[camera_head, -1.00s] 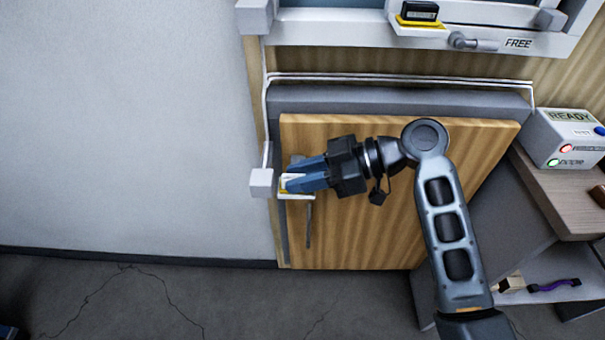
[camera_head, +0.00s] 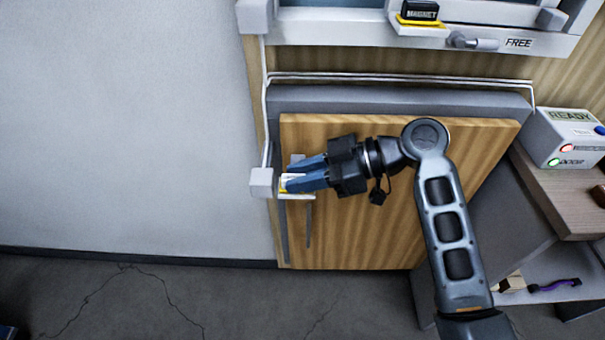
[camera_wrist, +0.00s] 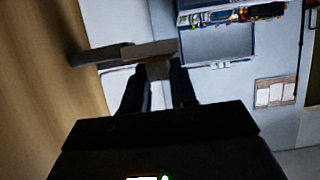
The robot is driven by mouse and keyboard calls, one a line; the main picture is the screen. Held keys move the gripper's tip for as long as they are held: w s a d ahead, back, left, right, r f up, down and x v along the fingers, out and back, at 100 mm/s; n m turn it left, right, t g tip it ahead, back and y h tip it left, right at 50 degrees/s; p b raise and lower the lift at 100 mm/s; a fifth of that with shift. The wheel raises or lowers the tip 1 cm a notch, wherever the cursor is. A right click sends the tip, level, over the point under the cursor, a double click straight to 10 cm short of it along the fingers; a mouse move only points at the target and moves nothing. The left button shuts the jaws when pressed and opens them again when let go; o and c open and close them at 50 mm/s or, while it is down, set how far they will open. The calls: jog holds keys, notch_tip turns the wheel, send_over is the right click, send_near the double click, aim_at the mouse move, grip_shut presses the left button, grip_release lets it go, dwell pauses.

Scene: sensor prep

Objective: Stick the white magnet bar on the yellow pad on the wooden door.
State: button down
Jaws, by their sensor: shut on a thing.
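The wooden door (camera_head: 400,225) stands below the window frame. At its upper left edge a small white ledge (camera_head: 305,196) shows, with a bit of the yellow pad (camera_head: 283,186) at its left end. My gripper (camera_head: 304,175) reaches in from the right and is shut on the small white magnet bar (camera_head: 291,178), mostly hidden between the blue fingers. The bar is at the pad; I cannot tell whether they touch.
A black block marked MAGNET (camera_head: 420,11) sits on another yellow pad on the window ledge. A latch (camera_head: 472,43) beside it is labelled FREE. At right, a white box (camera_head: 566,138) reading READY, with red and green lights, stands on a desk (camera_head: 565,200). Open floor lies below.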

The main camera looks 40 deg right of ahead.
jog(key=shift+f, duration=0.2)
jog(key=shift+c, duration=1.7)
grip_release()
jog(key=shift+r, duration=0.2)
jog(key=shift+r, duration=0.15)
jog(key=shift+r+p, duration=2.55)
jog(key=shift+r, duration=0.85)
jog(key=shift+d, duration=0.1)
